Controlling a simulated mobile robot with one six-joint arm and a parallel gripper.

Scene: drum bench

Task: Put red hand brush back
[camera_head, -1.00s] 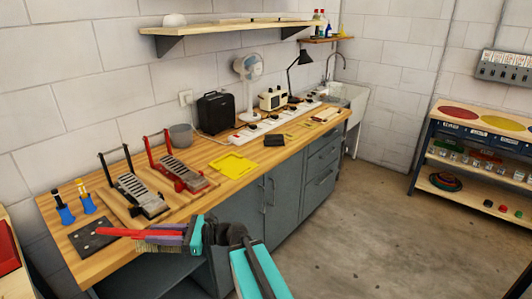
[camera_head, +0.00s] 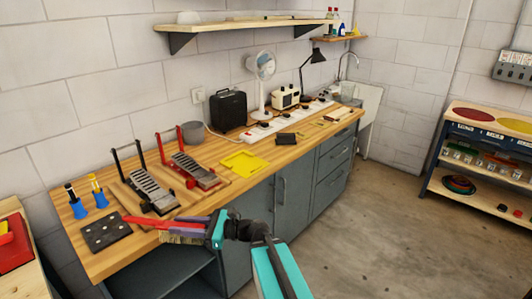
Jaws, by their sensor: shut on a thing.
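The red hand brush (camera_head: 143,221) is held lengthwise in front of the bench's near left edge, its red end pointing left and its pale bristles facing down. My gripper (camera_head: 192,227), teal with a purple part along the brush, is shut on it. The gripper hides part of the brush. The brush appears in front of the bench front and overlaps the bench edge in the picture; whether it touches the bench cannot be told.
The wooden bench (camera_head: 225,189) carries a black plate with holes (camera_head: 104,232), two pedals, blue-handled tools (camera_head: 78,208), a yellow tray (camera_head: 244,161) and a fan (camera_head: 262,66). A red tray (camera_head: 14,246) stands at far left. Floor to the right (camera_head: 370,225) is clear.

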